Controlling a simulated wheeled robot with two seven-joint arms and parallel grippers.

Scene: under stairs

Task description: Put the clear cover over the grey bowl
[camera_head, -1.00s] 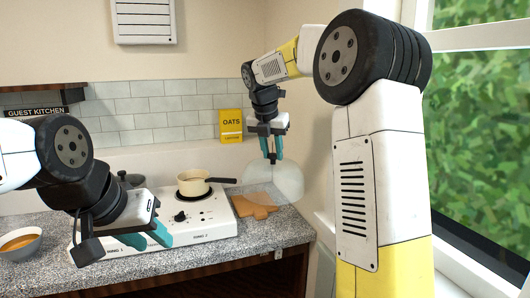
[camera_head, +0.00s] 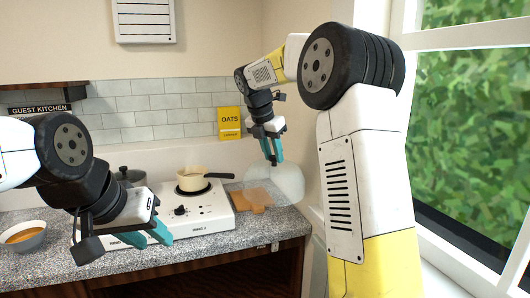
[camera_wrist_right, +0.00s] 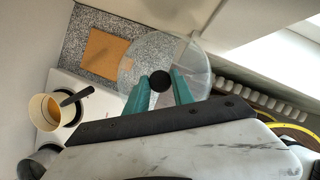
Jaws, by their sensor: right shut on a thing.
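The grey bowl (camera_head: 22,236) stands upright and uncovered at the left end of the counter, with orange food in it. The clear cover (camera_head: 287,182) is a see-through dome at the right end of the counter. My right gripper (camera_head: 273,160) is shut on its dark knob; the cover (camera_wrist_right: 195,72) and knob also show between the teal fingers in the right wrist view. I cannot tell whether its rim clears the counter. My left gripper (camera_head: 147,238) is empty and looks open, its teal fingers apart in front of the white hob, right of the bowl.
A white hob (camera_head: 205,215) fills mid-counter, with a cream saucepan (camera_head: 190,183) whose dark handle points right. A dark lidded pot (camera_head: 130,176) stands behind my left gripper. A cork mat (camera_head: 255,197) lies beside and partly behind the cover. A yellow oats box (camera_head: 229,122) stands at the wall.

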